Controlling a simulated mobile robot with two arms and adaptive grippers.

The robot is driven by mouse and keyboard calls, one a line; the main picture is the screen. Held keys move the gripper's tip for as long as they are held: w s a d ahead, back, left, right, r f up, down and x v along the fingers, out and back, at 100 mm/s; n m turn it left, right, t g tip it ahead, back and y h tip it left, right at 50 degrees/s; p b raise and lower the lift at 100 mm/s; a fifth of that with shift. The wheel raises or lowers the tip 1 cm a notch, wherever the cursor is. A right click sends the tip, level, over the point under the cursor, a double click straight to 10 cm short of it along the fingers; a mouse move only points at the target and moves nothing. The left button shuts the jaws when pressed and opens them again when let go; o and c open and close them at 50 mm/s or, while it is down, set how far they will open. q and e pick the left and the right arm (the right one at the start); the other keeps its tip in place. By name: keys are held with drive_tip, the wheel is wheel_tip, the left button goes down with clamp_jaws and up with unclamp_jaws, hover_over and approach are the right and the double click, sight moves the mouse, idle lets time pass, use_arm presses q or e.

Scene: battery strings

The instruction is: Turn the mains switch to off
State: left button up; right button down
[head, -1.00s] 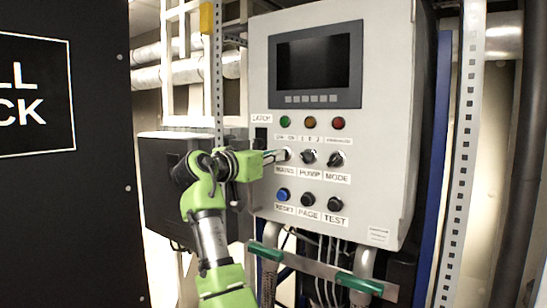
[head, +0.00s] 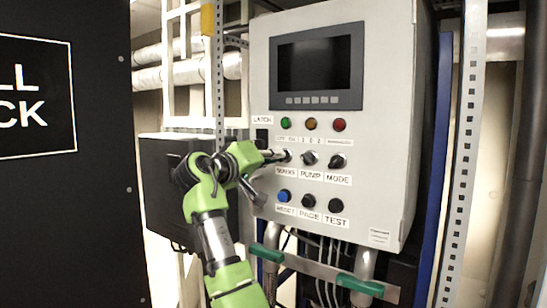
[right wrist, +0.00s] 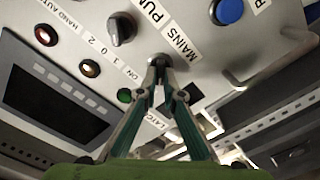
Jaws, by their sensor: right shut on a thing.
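The mains switch (head: 287,156) is the left knob in the middle row of the grey panel, above the MAINS label (head: 286,171). My right gripper (head: 279,156) comes in from the left, and its fingertips are shut on the switch. In the right wrist view, the fingers converge on the switch (right wrist: 160,57) next to the MAINS label (right wrist: 178,42). The fingertips cover most of the knob, so its pointer setting cannot be read. My left gripper is not in view.
The pump knob (head: 309,158) and mode knob (head: 337,161) are close on the right. The blue reset button (head: 284,196) is below, and the green lamp (head: 286,123) is above. A dark box (head: 162,190) stands left of the panel, behind my arm.

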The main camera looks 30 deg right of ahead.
drive_tip(key=shift+r+n, duration=0.3)
drive_tip(key=shift+r, duration=0.1)
drive_tip(key=c, duration=2.2)
unclamp_jaws()
drive_tip(key=v, duration=1.1)
drive_tip(key=shift+s+a+f, duration=0.1)
drive_tip(key=shift+a+f, duration=0.15)
drive_tip(key=shift+f, duration=0.1)
drive_tip(key=shift+f, duration=0.1)
